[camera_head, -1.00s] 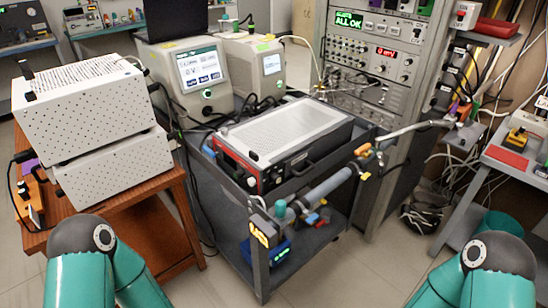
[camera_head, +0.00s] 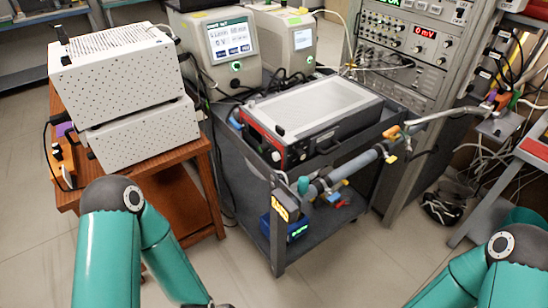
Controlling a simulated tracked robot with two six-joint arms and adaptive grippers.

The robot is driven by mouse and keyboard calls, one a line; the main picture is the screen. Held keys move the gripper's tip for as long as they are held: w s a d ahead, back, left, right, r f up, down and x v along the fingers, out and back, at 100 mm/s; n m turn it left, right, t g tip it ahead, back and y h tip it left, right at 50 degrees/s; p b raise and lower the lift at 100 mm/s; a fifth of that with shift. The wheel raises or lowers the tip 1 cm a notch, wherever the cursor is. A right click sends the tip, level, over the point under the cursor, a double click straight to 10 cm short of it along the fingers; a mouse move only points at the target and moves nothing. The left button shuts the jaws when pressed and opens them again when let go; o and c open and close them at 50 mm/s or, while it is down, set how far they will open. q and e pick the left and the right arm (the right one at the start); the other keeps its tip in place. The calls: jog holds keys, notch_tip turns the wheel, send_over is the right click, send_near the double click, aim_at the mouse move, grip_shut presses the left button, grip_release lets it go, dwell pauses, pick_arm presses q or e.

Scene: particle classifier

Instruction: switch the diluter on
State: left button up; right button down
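No label I can read names the diluter, so I cannot tell which device it is. A wide silver box with a red-edged front (camera_head: 310,115) lies on the grey cart (camera_head: 248,168). Behind it stand two beige instruments, one with a lit screen (camera_head: 231,39) and a smaller one (camera_head: 291,40). A green-ringed round button (camera_head: 236,66) shows on the first instrument's front. Two white perforated boxes are stacked at the left, an upper one (camera_head: 118,72) and a lower one (camera_head: 145,132). My teal arms reach in from the bottom; both grippers are out of view.
The white boxes stand on a brown wooden table (camera_head: 185,162). A grey rack (camera_head: 410,75) with a red "0 mV" display stands behind the cart. A pipe (camera_head: 345,170) runs along the cart's front side. Floor is open in front of the cart.

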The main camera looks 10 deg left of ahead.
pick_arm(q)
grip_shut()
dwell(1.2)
